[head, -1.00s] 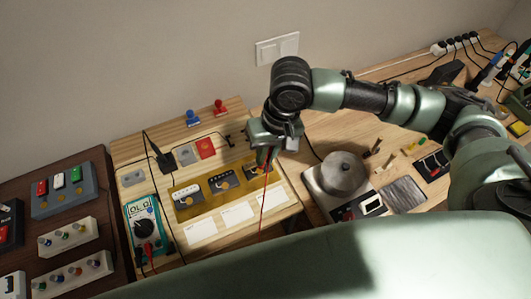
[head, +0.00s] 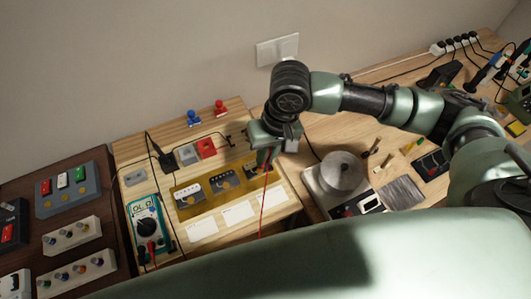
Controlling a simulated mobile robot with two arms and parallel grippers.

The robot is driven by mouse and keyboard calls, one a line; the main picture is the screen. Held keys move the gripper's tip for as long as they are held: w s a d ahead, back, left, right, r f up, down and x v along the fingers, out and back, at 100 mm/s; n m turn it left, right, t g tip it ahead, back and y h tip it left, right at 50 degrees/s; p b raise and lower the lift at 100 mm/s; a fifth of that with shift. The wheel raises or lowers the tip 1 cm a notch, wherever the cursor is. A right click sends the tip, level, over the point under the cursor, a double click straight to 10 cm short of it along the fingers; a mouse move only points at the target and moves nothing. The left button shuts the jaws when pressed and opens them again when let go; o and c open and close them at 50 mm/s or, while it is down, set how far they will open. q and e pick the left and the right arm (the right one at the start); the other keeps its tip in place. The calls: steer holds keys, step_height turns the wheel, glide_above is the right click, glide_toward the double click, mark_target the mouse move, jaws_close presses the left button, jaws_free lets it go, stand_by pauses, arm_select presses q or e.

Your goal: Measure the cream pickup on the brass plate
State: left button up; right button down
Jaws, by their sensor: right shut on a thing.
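The brass plate (head: 205,203) lies on the light wooden bench. A cream pickup (head: 189,194) sits at its left end, with darker pickups in the middle (head: 223,182) and at the right. My right gripper (head: 264,157) is over the plate's right end, away from the cream pickup. It is shut on a red probe (head: 264,160), mostly hidden by the fingers, and a red lead hangs below. Whether the probe touches anything is unclear. The teal multimeter (head: 148,226) stands left of the plate; its small display is hard to read. My left gripper is not in view.
White cards (head: 238,212) lie in front of the plate. Grey (head: 188,154) and red (head: 206,148) blocks, a black stand and red and blue stamps are behind. A round-topped device (head: 342,172) stands right. Cables cross the bench near the meter.

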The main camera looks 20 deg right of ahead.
steer(key=shift+f, duration=0.6)
stand_by(0.8)
steer(key=shift+p, duration=0.6)
stand_by(4.1)
step_height(320, 180, up, 6)
steer(key=p, duration=0.8)
steer(key=shift+p, duration=0.4)
